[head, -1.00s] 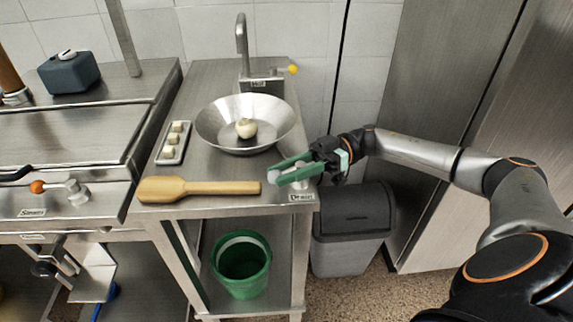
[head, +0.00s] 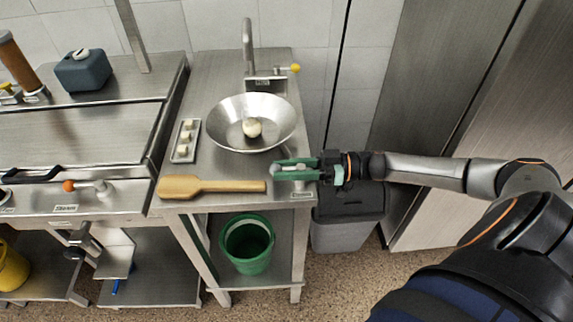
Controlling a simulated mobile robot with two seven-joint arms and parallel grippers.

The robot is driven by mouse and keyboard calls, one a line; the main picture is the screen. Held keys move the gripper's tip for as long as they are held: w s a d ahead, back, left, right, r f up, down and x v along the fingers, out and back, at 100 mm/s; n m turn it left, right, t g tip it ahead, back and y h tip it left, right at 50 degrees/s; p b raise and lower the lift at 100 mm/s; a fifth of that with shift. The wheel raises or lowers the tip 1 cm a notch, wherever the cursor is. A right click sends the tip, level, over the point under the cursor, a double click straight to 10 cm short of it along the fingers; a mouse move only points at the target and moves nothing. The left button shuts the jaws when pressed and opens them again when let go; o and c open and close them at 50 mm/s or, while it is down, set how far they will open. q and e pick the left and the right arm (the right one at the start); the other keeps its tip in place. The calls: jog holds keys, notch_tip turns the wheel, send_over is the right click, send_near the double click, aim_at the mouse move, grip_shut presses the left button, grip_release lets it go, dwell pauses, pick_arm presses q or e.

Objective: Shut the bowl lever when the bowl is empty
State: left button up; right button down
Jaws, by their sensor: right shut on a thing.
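The wide metal bowl (head: 226,128) sits on the steel counter below the tap. It is not empty: a pale round lump (head: 251,127) lies in it. My left gripper is out of view.
A wooden paddle (head: 215,186) lies along the counter's front edge, its handle end close to my fingertips. A small tray (head: 177,156) with pale cubes is left of the bowl. A yellow-knobbed tap (head: 249,48) stands behind. A green bucket (head: 247,246) is below; a grey bin (head: 345,234) stands right.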

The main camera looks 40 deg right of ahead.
jog(key=shift+w+r, duration=0.1)
jog(key=c, duration=0.5)
grip_release()
jog(key=shift+c, duration=0.2)
jog(key=v, duration=1.2)
jog(key=shift+d+b, duration=0.3)
jog(key=shift+b, duration=0.1)
